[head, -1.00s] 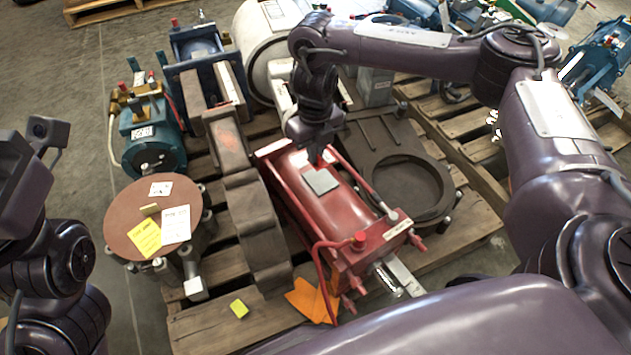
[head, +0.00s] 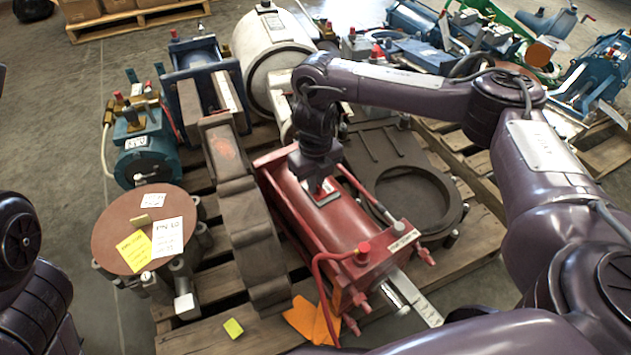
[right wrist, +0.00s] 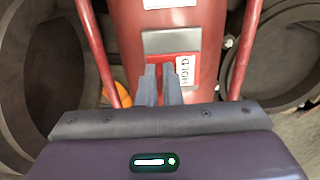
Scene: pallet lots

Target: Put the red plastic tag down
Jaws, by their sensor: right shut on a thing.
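The red plastic tag (right wrist: 174,59), with a white label reading HOLD, is between the fingers of my right gripper (right wrist: 165,72) in the right wrist view. My right gripper (head: 323,185) is shut on it, low over the top of the red cylinder unit (head: 310,222). The tag is at the grey plate (right wrist: 171,41) on that unit. I cannot tell whether the tag touches the plate. In the head view the gripper hides most of the tag. My left gripper is out of view; only part of my left arm shows.
The unit stands on a wooden pallet (head: 200,335) among dark castings (head: 405,195), a round brown-topped part (head: 110,235) with paper notes, a teal motor (head: 145,155) and a white cylinder (head: 268,62). An orange sheet (head: 312,318) lies at the pallet's front. Open floor shows at left.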

